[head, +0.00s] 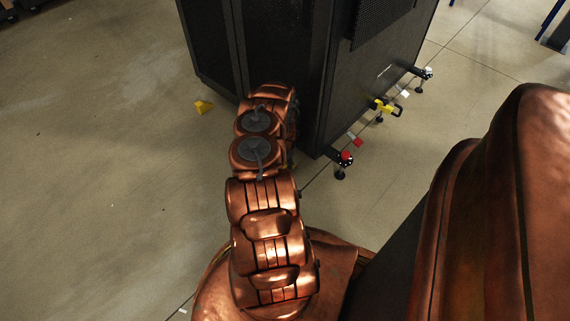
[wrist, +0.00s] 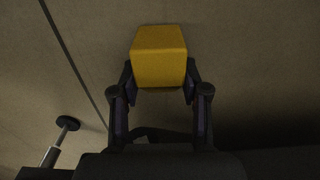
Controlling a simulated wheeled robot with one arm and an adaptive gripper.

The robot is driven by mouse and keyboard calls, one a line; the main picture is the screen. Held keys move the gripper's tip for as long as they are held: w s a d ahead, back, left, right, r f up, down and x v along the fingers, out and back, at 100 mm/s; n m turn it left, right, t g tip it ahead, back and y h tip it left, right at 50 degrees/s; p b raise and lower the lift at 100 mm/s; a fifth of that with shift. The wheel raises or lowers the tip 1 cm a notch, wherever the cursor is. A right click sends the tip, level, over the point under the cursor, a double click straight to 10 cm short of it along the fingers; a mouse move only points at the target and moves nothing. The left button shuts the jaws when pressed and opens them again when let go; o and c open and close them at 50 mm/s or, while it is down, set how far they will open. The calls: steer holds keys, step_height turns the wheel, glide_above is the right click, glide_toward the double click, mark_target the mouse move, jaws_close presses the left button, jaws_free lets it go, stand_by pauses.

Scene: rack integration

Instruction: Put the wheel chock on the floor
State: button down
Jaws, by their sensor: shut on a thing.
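A yellow wheel chock (wrist: 159,56) sits between the two fingertips of my gripper (wrist: 159,84) in the wrist view. The fingers are shut on its sides, and its front part sticks out past them over the bare floor. I cannot tell how far it is above the floor. In the head view my arm hides the gripper; only a small bit of yellow shows beside the arm, near the rack.
A tall black rack (head: 275,50) stands close beyond my arm. Feet and a red-tipped fitting (head: 345,157) stick out along its lower right side, with a yellow fitting (head: 385,106) further back. A levelling foot (wrist: 67,124) shows in the wrist view. Floor on the left is clear.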

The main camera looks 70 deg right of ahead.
steer(key=shift+f, duration=0.3)
steer(key=c, duration=0.5)
jaws_free()
steer(key=shift+r, duration=0.1)
step_height(320, 180, up, 12)
stand_by(0.7)
stand_by(0.6)
